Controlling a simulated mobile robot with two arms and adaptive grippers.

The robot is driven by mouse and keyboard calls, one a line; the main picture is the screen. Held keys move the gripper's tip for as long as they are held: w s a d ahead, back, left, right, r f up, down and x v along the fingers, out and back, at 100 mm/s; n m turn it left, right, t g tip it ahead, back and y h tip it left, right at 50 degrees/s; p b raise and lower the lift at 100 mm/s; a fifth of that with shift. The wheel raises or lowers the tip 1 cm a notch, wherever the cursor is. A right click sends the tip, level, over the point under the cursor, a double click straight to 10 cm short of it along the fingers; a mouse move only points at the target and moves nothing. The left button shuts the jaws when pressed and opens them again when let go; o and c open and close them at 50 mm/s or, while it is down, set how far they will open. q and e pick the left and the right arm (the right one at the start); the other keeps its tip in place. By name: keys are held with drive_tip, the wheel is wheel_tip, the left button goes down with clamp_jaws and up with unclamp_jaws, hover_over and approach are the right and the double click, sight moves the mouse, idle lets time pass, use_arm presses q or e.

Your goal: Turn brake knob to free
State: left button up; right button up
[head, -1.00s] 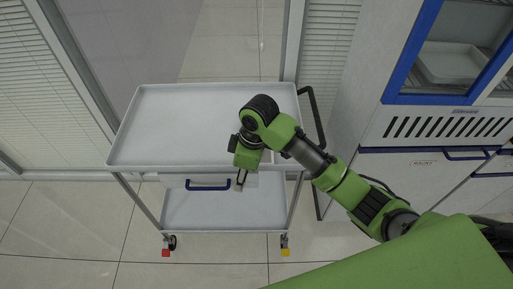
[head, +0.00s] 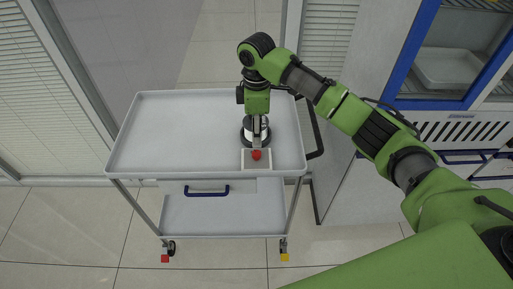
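A small red knob (head: 256,155) sits on a pale square plate (head: 249,164) at the front edge of the white cart's top (head: 175,130), right of its middle. My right arm comes in from the right. My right gripper (head: 257,143) points toward the front edge, with its tips right beside the red knob. I cannot tell whether the tips touch the knob, or whether they are open or shut. My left gripper is not in view.
The cart has a drawer with a blue handle (head: 206,191) and a lower shelf (head: 210,219). A red block (head: 165,258) and a yellow block (head: 285,257) show at its front casters. A blue-framed cabinet (head: 440,103) stands at right. The cart top's left is bare.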

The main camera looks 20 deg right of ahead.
sight(257, 153)
wheel_tip(257, 153, down, 8)
drive_tip(key=shift+f+p, duration=0.25)
drive_tip(key=shift+p, duration=0.25)
clamp_jaws()
